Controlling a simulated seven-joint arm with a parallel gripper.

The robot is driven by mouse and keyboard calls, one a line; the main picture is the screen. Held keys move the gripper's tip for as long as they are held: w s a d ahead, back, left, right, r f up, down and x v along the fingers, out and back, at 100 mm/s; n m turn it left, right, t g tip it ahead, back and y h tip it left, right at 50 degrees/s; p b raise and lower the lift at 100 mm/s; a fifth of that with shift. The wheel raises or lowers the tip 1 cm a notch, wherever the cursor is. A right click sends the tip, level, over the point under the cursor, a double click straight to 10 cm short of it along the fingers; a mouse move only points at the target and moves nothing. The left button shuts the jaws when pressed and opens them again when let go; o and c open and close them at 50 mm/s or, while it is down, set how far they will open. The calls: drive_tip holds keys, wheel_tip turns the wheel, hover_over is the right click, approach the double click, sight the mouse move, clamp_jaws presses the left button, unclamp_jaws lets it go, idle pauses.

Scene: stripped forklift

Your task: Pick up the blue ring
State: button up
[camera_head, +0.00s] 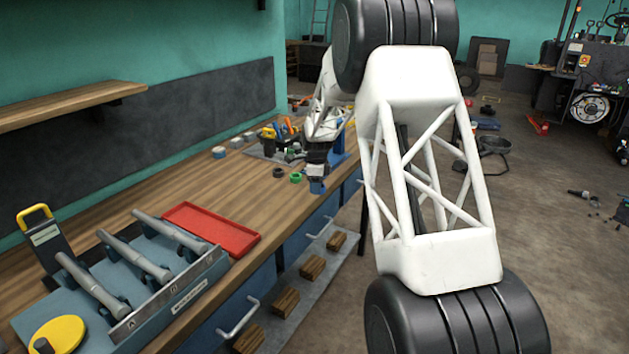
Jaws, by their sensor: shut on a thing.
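My gripper (317,176) is at the far end of the workbench, near its front edge, pointing down. It is shut on the blue ring (316,187), which shows as a small blue patch at the fingertips. The fingers hide part of the ring, and I cannot tell whether it touches the bench top. A green ring (296,177) and a black ring (278,172) lie on the wood just left of the gripper.
A red tray (211,229) and a blue rack (165,290) holding grey cylindrical tools lie nearer on the bench (262,200). Bare wood separates the tray from the rings. A shelf (70,103) juts from the wall.

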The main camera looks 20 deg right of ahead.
drive_tip(key=shift+s+a+r, duration=0.15)
drive_tip(key=shift+s, duration=1.15)
drive_tip(key=shift+s+a+r, duration=0.1)
drive_tip(key=shift+s+r, duration=0.05)
drive_tip(key=shift+s, duration=1.15)
drive_tip(key=shift+w, duration=0.1)
drive_tip(key=w+d+r, duration=0.2)
drive_tip(key=w, duration=0.7)
drive_tip(key=w+d+r, duration=0.2)
drive_tip(key=w, duration=0.6)
drive_tip(key=w+d+r, duration=0.2)
drive_tip(key=w, duration=0.7)
drive_tip(key=shift+w, duration=0.35)
drive_tip(key=shift+f, duration=0.25)
drive_tip(key=shift+f, duration=2.5)
drive_tip(key=shift+f, duration=0.45)
